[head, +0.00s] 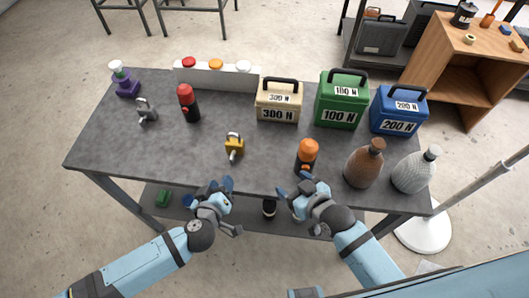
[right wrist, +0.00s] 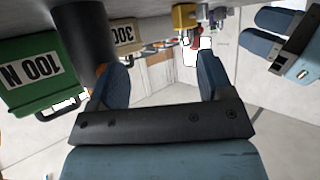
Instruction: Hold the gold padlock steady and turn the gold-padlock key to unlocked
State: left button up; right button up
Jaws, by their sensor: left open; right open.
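In the right wrist view the gold padlock (right wrist: 184,17) is small, at the top edge. The gold-padlock key is too small to tell apart, and its turn position cannot be read. My left gripper (head: 214,192) is open and empty at the table's front edge, in front of the padlock and apart from it. My right gripper (head: 294,186) is open and empty at the front edge, right of the padlock; its fingers also show in its wrist view (right wrist: 162,78).
An orange-capped dark bottle (head: 306,160) stands close beyond my right gripper. Brown (head: 364,165) and pale (head: 413,172) bottles stand right of it. Cream (head: 278,103), green (head: 342,103) and blue (head: 399,112) weights line the back. A grey padlock (head: 147,110) is far left. Table around the gold padlock is clear.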

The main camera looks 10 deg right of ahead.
aim_at(237, 144)
jog(key=w+a+r+n+g+y, duration=0.25)
jog(key=w+a+r, duration=0.3)
jog(key=w, duration=0.35)
jog(key=shift+t, duration=0.45)
jog(key=x, duration=1.3)
jog(key=shift+a+f, duration=0.2)
jog(key=shift+a, duration=0.05)
jog(key=shift+c, duration=0.4)
jog(key=shift+s+f, duration=0.1)
jog(key=shift+s, duration=0.05)
jog(key=c, duration=1.2)
